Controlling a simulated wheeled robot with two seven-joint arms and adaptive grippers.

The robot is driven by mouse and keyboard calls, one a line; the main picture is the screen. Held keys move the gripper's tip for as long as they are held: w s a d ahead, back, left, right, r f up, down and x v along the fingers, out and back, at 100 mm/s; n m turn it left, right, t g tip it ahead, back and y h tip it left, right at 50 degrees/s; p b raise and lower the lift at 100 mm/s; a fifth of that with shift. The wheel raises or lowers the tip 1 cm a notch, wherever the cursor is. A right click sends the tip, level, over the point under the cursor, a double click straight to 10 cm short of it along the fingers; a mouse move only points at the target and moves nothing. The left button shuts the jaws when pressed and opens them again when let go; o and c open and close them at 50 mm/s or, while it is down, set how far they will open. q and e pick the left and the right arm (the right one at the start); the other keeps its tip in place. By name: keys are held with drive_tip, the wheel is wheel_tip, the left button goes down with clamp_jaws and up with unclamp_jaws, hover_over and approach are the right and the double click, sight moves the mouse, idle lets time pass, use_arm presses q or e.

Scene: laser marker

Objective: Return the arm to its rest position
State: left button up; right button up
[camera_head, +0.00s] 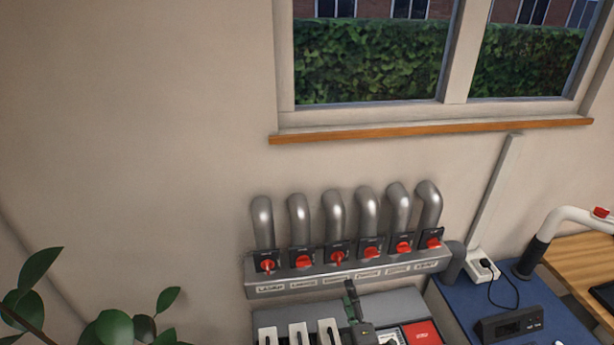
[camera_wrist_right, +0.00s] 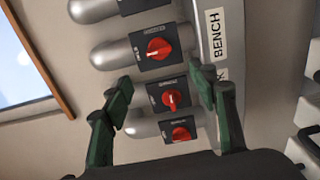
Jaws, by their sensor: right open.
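My right gripper (camera_head: 354,302) shows at the bottom of the head view, in front of the duct manifold (camera_head: 350,274), whose pipes bend into the wall. In the right wrist view my right gripper (camera_wrist_right: 162,93) has its two dark green fingers spread apart with nothing between them. Beyond the fingers is a row of red rotary knobs on black plates. One red knob (camera_wrist_right: 172,99) lies in the gap as seen from the wrist, and I cannot tell how far off it is. My left gripper is in neither view.
A blue surface (camera_head: 555,305) with a black device (camera_head: 510,325) is at the right. A grey machine with white levers (camera_head: 298,333) and a red panel (camera_head: 422,333) lies below the manifold. A plant (camera_head: 110,328) fills the lower left. The wall at left is bare.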

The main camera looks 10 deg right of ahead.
drive_tip(key=s+d+f+m+g+h, duration=0.3)
drive_tip(key=s+d+f+m, duration=0.25)
drive_tip(key=d, duration=0.25)
drive_tip(key=s+d+f+m+g+h, duration=0.2)
drive_tip(key=s+d+f+m+g, duration=0.15)
drive_tip(key=s+d+m, duration=0.35)
drive_tip(key=s+f+m+g+y, duration=0.25)
drive_tip(key=s+f+g, duration=0.2)
drive_tip(key=s, duration=0.55)
drive_tip(key=s+f+m+g+y, duration=0.1)
drive_tip(key=s+f+m+g, duration=0.2)
drive_tip(key=s+f, duration=0.45)
drive_tip(key=s+a+f+g+b, duration=0.1)
drive_tip(key=s+f+b, duration=0.15)
drive_tip(key=f, duration=1.55)
drive_tip(key=s+f+g+b, duration=0.15)
drive_tip(key=f+b, duration=0.25)
drive_tip(key=f, duration=1.3)
drive_tip(key=s+f+b, duration=0.4)
drive_tip(key=s+f, duration=1.5)
drive_tip(key=f, duration=0.3)
drive_tip(key=shift+s+a+n+y, duration=0.15)
drive_tip(key=shift+n+y, duration=0.2)
drive_tip(key=shift+n, duration=0.05)
drive_tip(key=shift+s+g, duration=0.2)
drive_tip(key=shift+g, duration=0.05)
drive_tip(key=shift+c, duration=0.2)
